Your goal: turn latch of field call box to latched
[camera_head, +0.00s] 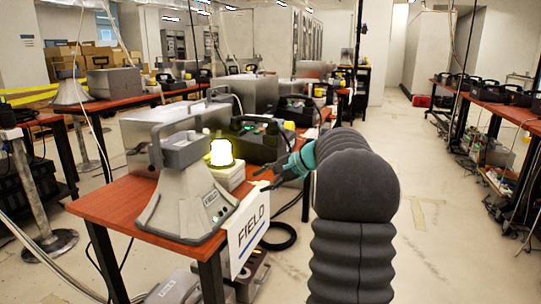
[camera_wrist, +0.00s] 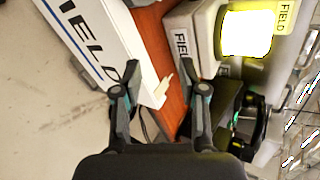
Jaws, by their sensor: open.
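My gripper (camera_head: 267,178) is open and empty, beside the table's right front corner and close to the top of the FIELD sign. In the wrist view its two fingers (camera_wrist: 165,88) stand wide apart, with the table edge and a small cream tab between them. A pale box (camera_head: 230,177) under a lit yellow beacon (camera_head: 221,152) stands on the table; in the wrist view this box (camera_wrist: 182,42) has a FIELD label. I cannot tell for sure whether it is the call box. No latch is clearly made out; its setting cannot be told.
The red-brown table (camera_head: 118,199) carries a grey FIELD horn unit (camera_head: 182,205) and a dark case (camera_head: 258,142) behind the beacon. The white FIELD sign (camera_head: 248,228) hangs at the table's corner. A black cable lies on the floor. The aisle at right is clear.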

